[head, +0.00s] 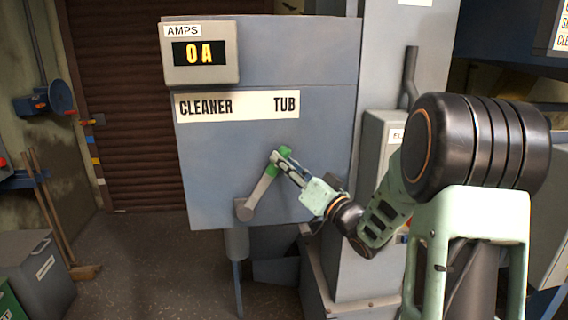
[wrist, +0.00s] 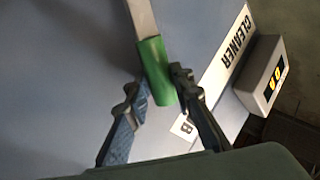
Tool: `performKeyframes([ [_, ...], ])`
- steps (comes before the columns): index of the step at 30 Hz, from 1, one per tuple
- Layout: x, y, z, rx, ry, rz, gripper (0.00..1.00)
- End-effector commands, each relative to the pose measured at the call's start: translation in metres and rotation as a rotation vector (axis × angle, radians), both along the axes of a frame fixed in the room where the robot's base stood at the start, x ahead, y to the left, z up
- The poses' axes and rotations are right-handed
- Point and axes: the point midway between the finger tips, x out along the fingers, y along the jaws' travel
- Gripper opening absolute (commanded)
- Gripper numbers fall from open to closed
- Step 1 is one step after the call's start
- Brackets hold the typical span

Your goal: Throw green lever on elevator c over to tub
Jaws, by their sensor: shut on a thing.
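The green lever (head: 262,189) is a grey bar with a green grip, on the front of the blue-grey elevator panel (head: 215,165). Its pivot is at the lower left and the bar leans up to the right, its green end below the TUB side of the label. My gripper (head: 282,158) is shut on the green grip. In the wrist view, the green grip (wrist: 154,70) lies between the two fingers of my gripper (wrist: 158,88). The label plate (head: 238,106) reads CLEANER at left and TUB at right.
An AMPS display (head: 200,53) reading 0A sits above the label. A grey box (head: 384,150) and duct stand right of the panel. A broom (head: 58,215) and grey bin (head: 38,272) are at the left. Open floor lies below left of the panel.

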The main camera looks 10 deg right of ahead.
Motion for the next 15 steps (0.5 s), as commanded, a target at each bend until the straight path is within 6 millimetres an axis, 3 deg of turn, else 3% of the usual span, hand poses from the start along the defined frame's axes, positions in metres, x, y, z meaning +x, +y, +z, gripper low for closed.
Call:
performKeyframes([
  [5,0.0004,-0.0027,-0.0014,0.002,0.004,-0.006,0.39],
  [15,-0.0022,-0.0029,-0.002,-0.001,0.003,-0.004,0.39],
])
